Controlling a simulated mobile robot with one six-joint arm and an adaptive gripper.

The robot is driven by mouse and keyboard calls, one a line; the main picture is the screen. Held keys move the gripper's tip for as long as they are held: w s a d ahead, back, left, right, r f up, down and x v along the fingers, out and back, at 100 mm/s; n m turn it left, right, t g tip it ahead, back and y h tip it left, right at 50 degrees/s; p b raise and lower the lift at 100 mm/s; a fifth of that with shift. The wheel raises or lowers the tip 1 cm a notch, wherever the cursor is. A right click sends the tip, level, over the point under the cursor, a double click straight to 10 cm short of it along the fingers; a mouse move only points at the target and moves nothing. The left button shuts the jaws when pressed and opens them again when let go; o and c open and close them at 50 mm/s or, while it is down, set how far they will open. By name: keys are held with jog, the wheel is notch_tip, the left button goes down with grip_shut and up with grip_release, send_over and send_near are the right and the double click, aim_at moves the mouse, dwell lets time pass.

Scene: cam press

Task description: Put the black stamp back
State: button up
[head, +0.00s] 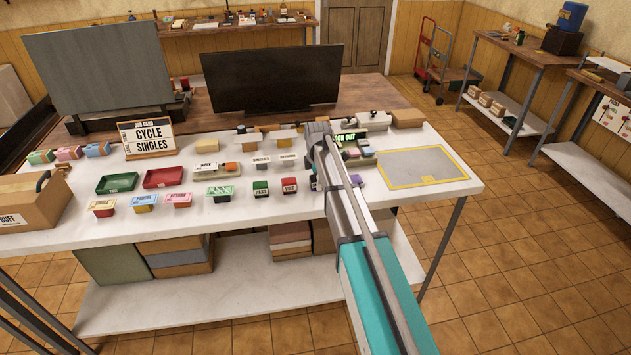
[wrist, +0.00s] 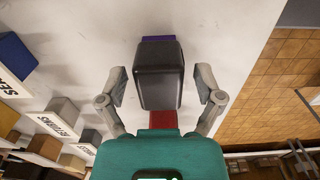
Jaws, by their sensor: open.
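A black block with rounded edges (wrist: 160,75), which looks like the black stamp, is between the two fingers of my gripper (wrist: 161,88) in the wrist view. The fingers stand apart on both sides of it, with a gap on each side. A purple piece (wrist: 157,38) shows past its far end and a red piece (wrist: 163,120) at its near end. In the head view my gripper (head: 321,150) is over the right half of the white table, and my arm hides the black block there.
The white table (head: 225,240) holds a row of small stamps, such as a green one (head: 260,188) and a red one (head: 289,186). Red (head: 164,178) and green (head: 118,183) trays lie to the left. A yellow-outlined grey area (head: 420,165) at the right is empty. A dark monitor (head: 272,80) stands behind.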

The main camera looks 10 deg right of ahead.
notch_tip(320, 180, up, 12)
jog(key=p, duration=1.1)
jog(key=shift+s+f, duration=0.1)
jog(key=shift+s, duration=0.05)
dwell(0.6)
jog(key=s+m, duration=1.8)
jog(key=s, duration=1.1)
jog(key=shift+a, duration=0.25)
